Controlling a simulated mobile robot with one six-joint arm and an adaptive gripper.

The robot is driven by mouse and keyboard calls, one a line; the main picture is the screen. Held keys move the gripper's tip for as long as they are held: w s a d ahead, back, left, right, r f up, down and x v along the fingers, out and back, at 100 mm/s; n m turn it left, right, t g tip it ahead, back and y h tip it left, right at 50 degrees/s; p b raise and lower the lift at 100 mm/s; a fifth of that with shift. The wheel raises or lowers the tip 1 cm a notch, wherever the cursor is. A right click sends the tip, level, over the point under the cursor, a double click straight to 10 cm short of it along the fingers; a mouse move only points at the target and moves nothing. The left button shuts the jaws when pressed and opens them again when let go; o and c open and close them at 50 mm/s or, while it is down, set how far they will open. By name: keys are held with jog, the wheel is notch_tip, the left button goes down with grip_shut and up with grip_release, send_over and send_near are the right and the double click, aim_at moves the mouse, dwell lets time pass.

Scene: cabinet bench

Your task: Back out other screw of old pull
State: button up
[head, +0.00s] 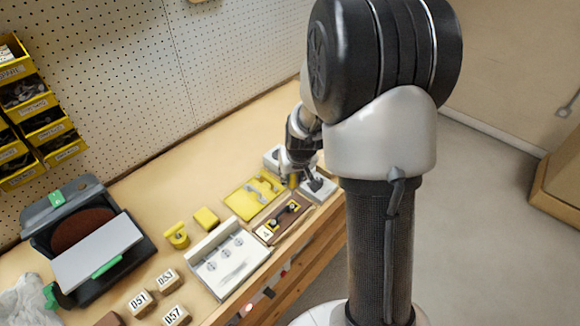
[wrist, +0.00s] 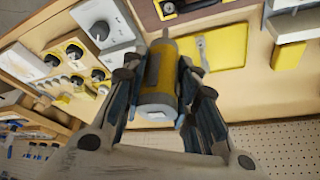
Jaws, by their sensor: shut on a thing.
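My gripper (wrist: 158,92) is shut on a yellow and grey cylindrical driver (wrist: 158,80), whose thin tip points to the top of the wrist view. In the head view my gripper (head: 291,176) is over the far end of the bench, with a bit of the yellow driver below it. A brown board (head: 270,236) with dark and yellow fittings lies near the bench's front edge. Part of this board (wrist: 208,17) shows at the top of the wrist view, apart from the driver tip. The old pull and its screws are too small to tell apart.
A yellow tray (head: 240,207) with tool-shaped recesses lies beside the board. A grey block with a dark knob (head: 318,190) stands near my gripper. A white tray with round parts (head: 228,258), numbered blocks (head: 140,301) and a sander (head: 85,232) stand to the left.

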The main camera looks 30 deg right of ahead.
aim_at(293, 186)
jog(key=shift+d+f, duration=0.1)
jog(key=shift+f, duration=0.05)
jog(key=shift+s+a+f+b, duration=0.15)
jog(key=shift+f+b, duration=0.25)
jog(key=shift+f, duration=0.05)
jog(key=shift+s+a+f+b, duration=0.1)
jog(key=shift+f+b, duration=0.3)
jog(key=shift+w+f+b, duration=0.1)
jog(key=shift+f+b, duration=1.15)
jog(key=shift+f, duration=0.2)
jog(key=shift+f+b, duration=0.3)
jog(key=shift+b, duration=0.2)
dwell(0.4)
jog(key=shift+s+r, duration=0.2)
jog(key=shift+r, duration=0.1)
dwell(1.3)
jog(key=shift+w+r, duration=0.1)
jog(key=shift+r, duration=0.15)
dwell(0.4)
